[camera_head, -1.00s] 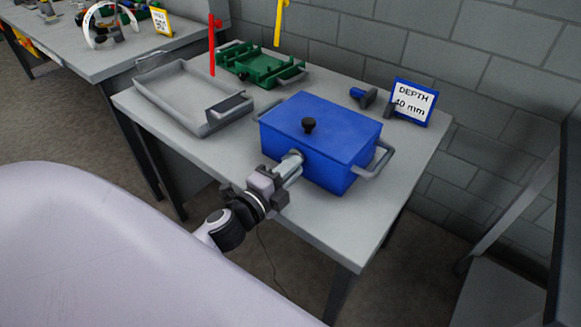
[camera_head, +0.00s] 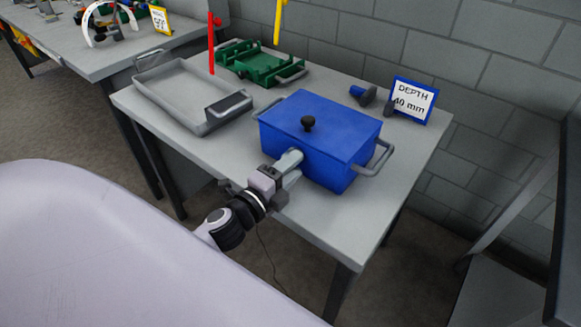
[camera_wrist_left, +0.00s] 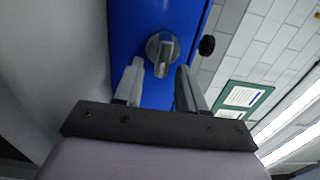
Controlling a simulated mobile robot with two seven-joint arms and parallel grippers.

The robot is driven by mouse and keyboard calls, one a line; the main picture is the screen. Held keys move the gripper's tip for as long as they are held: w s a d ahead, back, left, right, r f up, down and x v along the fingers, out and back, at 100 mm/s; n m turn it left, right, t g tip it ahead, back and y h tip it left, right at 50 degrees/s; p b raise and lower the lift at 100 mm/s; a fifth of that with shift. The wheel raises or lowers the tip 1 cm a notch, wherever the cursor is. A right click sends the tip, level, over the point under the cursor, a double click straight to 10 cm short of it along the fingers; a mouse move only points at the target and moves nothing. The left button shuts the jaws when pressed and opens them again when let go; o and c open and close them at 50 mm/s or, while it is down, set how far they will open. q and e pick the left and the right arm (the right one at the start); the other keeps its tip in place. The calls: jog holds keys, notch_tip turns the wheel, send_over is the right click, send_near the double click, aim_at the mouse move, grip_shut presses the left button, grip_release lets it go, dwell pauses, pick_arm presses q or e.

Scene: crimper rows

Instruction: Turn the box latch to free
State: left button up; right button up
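The blue box (camera_head: 325,130) with a black lid knob (camera_head: 308,123) and grey side handles stands on the grey table. Its front latch is hidden behind my gripper in the head view. In the left wrist view, the grey round latch (camera_wrist_left: 162,48) with a raised bar sits on the blue box face (camera_wrist_left: 130,30). My left gripper (camera_head: 289,166) points at the box's front. In the left wrist view, my left gripper (camera_wrist_left: 159,68) is open, with its fingertips on either side just short of the latch. Contact cannot be told. My right gripper is not in view.
A grey tray (camera_head: 150,83) stands at the table's left, with a green fixture (camera_head: 258,65) behind it. A blue-and-black plug (camera_head: 362,95) and a sign reading "DEPTH 40 mm" (camera_head: 412,101) stand at the back right. The table's front right is clear.

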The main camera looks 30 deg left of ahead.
pick_arm(q)
jog(key=s, duration=0.4)
jog(key=s+b, duration=0.1)
jog(key=s, duration=0.1)
jog(key=shift+a+f, duration=0.1)
jog(key=shift+a, duration=0.15)
jog(key=shift+s, duration=0.55)
